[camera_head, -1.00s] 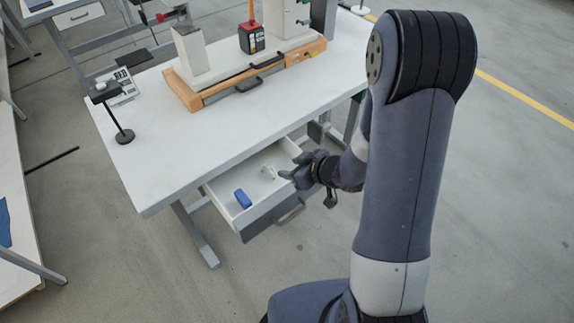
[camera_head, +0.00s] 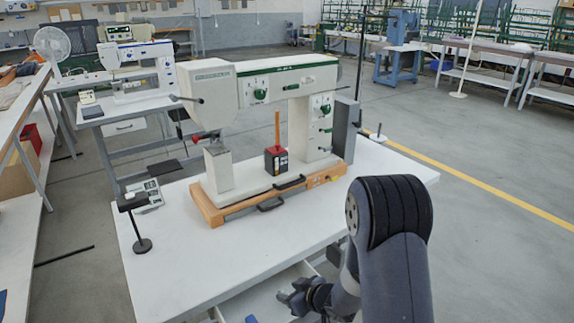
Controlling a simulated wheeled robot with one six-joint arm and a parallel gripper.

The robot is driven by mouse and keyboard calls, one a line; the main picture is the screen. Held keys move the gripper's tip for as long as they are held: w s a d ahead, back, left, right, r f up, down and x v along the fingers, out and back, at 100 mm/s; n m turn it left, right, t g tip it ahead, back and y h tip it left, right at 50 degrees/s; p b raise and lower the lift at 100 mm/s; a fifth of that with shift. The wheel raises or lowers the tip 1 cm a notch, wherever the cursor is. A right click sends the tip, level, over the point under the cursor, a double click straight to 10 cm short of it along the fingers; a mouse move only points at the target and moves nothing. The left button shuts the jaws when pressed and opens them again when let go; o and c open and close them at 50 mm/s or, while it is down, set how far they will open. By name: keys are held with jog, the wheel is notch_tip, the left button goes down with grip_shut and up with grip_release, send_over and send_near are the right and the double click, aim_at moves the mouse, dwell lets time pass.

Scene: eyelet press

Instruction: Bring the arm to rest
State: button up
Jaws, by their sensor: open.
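My gripper (camera_head: 292,298) shows small at the bottom of the view, at the end of my dark blue-grey arm (camera_head: 396,275). It is open, and I see nothing between its fingers. It is at the open drawer (camera_head: 250,302) under the white table's front edge. The picture does not show clearly how high it is above the drawer. A blue object (camera_head: 250,319) in the drawer is cut off by the bottom edge of the picture.
The white table (camera_head: 190,265) carries a large cream press (camera_head: 290,80) on a wooden base (camera_head: 207,208). A red and black box (camera_head: 276,160), a black stand (camera_head: 142,245) and a small keypad device (camera_head: 148,194) are also there. The floor to the right is clear.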

jog(key=shift+x, duration=1.05)
notch_tip(320, 180, up, 2)
jog(key=shift+r+p, duration=0.1)
jog(key=shift+p, duration=0.8)
jog(key=shift+r+p, duration=0.4)
